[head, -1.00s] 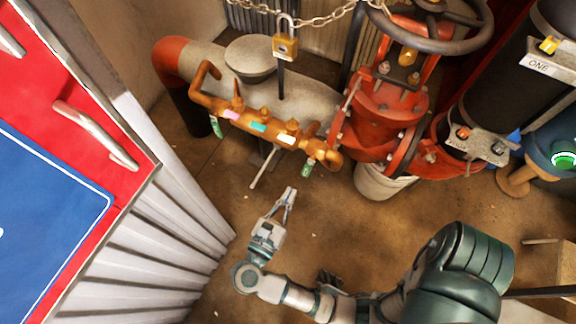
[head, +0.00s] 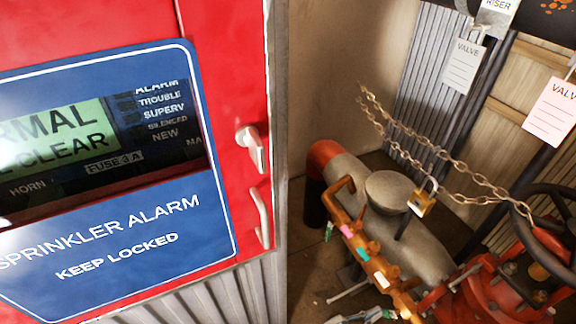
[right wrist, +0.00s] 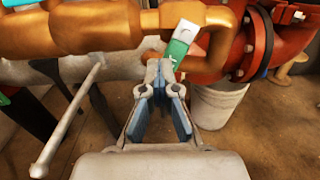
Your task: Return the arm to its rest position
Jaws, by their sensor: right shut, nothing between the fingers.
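My right gripper (right wrist: 160,70) is shut and empty in the right wrist view. Its fingertips point at the underside of a copper pipe assembly (right wrist: 95,25). A green and white tag (right wrist: 182,45) hangs just beyond the tips; I cannot tell the gap between them. In the head view the copper pipe assembly (head: 362,248) is at the lower middle. The right arm is mostly below the head view's lower edge there. My left gripper is in neither current view.
A pale lever (right wrist: 65,120) hangs left of the gripper, and a white bucket (right wrist: 215,105) stands right under a red flange (right wrist: 252,42). A red alarm cabinet (head: 262,95) fills the head view's left. A chain (head: 440,155) with a brass padlock (head: 422,203) crosses above the pipes.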

